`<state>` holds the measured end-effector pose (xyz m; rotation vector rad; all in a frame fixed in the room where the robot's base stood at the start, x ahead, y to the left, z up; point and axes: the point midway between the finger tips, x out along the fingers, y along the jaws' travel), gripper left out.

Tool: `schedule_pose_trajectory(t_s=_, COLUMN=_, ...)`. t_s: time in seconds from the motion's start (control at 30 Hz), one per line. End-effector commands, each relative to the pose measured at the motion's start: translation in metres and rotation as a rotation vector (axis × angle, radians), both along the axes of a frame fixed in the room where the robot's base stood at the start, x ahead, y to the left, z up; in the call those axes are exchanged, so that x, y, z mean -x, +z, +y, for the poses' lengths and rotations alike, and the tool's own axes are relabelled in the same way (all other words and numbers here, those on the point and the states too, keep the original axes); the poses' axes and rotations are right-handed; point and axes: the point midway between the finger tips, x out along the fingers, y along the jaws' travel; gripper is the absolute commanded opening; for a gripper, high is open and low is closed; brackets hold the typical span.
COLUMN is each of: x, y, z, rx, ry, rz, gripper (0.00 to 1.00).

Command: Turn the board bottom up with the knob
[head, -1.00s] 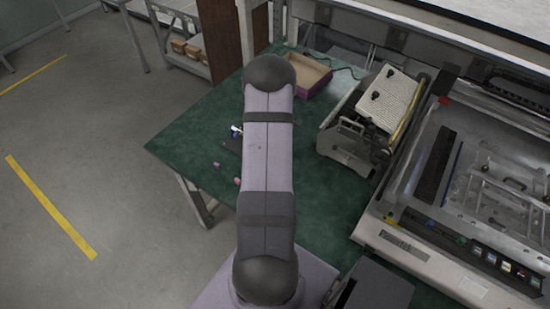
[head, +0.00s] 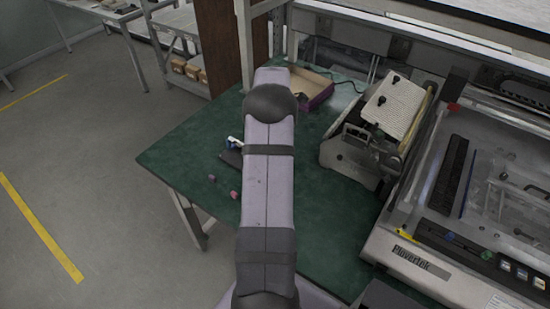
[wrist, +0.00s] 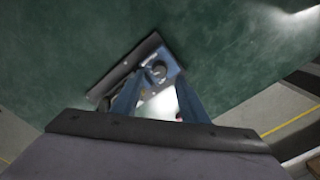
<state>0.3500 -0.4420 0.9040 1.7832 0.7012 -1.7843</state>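A dark, flat-edged fixture (wrist: 125,72) lies on the green table in the wrist view, with a blue bracket and a small round knob-like part (wrist: 159,70). In the head view, its dark part (head: 231,158) and a blue-and-white part (head: 235,142) show left of my arm, which hides the rest. My gripper (wrist: 160,78) has two blue fingers spread apart, with the bracket between or just beyond their tips. I cannot tell whether they touch it. A pale, shiny surface (wrist: 160,103) shows between the fingers. The head view hides my gripper behind the arm.
A purple-sided box (head: 316,90) stands at the back. A stand with a white perforated plate (head: 396,106) and a large machine (head: 430,255) fill the right. Bare green table (head: 330,215) lies between.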

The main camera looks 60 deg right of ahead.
Motion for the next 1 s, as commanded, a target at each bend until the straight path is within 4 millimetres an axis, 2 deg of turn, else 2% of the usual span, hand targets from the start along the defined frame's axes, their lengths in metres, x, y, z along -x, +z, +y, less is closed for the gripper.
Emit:
schedule_pose_trajectory(t_s=0.2, x=0.001, y=-0.028, z=0.001, rx=-0.004, ry=-0.001, rz=0.002, gripper=0.40)
schedule_pose_trajectory(t_s=0.4, x=0.000, y=-0.048, z=0.000, rx=-0.001, ry=-0.002, rz=0.000, gripper=0.40)
schedule_pose_trajectory(t_s=0.8, x=0.000, y=-0.056, z=0.000, rx=0.001, ry=-0.002, rz=-0.001, gripper=0.40)
schedule_pose_trajectory(t_s=0.87, x=0.000, y=-0.056, z=0.000, rx=0.001, ry=-0.002, rz=-0.001, gripper=0.28)
schedule_pose_trajectory(t_s=0.97, x=0.000, y=-0.056, z=0.000, rx=0.000, ry=-0.002, rz=0.000, gripper=0.04)
schedule_pose_trajectory(t_s=1.0, x=0.000, y=-0.056, z=0.000, rx=0.000, ry=-0.002, rz=0.000, gripper=0.00)
